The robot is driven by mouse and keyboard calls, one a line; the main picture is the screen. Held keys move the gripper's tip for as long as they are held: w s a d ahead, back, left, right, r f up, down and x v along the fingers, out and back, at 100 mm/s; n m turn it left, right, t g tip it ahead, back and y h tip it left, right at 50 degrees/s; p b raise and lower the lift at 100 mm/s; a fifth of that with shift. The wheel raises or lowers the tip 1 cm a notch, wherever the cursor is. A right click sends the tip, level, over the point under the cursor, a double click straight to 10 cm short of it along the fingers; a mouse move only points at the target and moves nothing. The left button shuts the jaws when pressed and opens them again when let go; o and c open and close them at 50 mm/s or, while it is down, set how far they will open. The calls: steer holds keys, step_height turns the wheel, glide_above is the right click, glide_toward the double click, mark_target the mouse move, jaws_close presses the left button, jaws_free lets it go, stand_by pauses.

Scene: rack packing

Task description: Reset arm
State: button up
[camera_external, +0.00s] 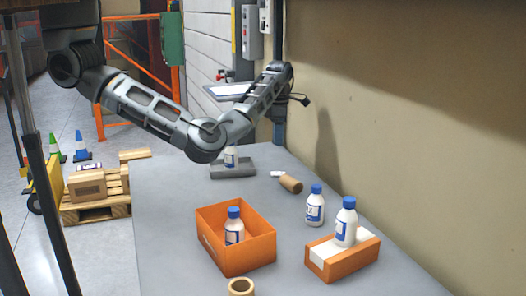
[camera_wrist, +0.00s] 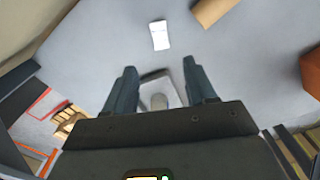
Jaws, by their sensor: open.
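My gripper (camera_external: 278,134) is raised over the far end of the grey table, pointing down near the wall. In the wrist view its two fingers (camera_wrist: 160,76) stand apart with nothing held between them. Below and beyond them is a grey tray (camera_external: 240,172), also in the wrist view (camera_wrist: 178,90). A white bottle (camera_external: 231,158) stands on that tray, partly hidden by my arm's elbow in the external view.
An orange box (camera_external: 262,252) holds a blue-capped bottle (camera_external: 234,232). Another bottle (camera_external: 314,208) stands on the table (camera_external: 165,235). An orange rack (camera_external: 350,264) carries another bottle (camera_external: 345,228). A brown cylinder (camera_external: 291,184) and tape roll (camera_external: 241,287) lie nearby. The wall (camera_external: 420,150) borders the right.

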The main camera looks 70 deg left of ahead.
stand_by(0.4)
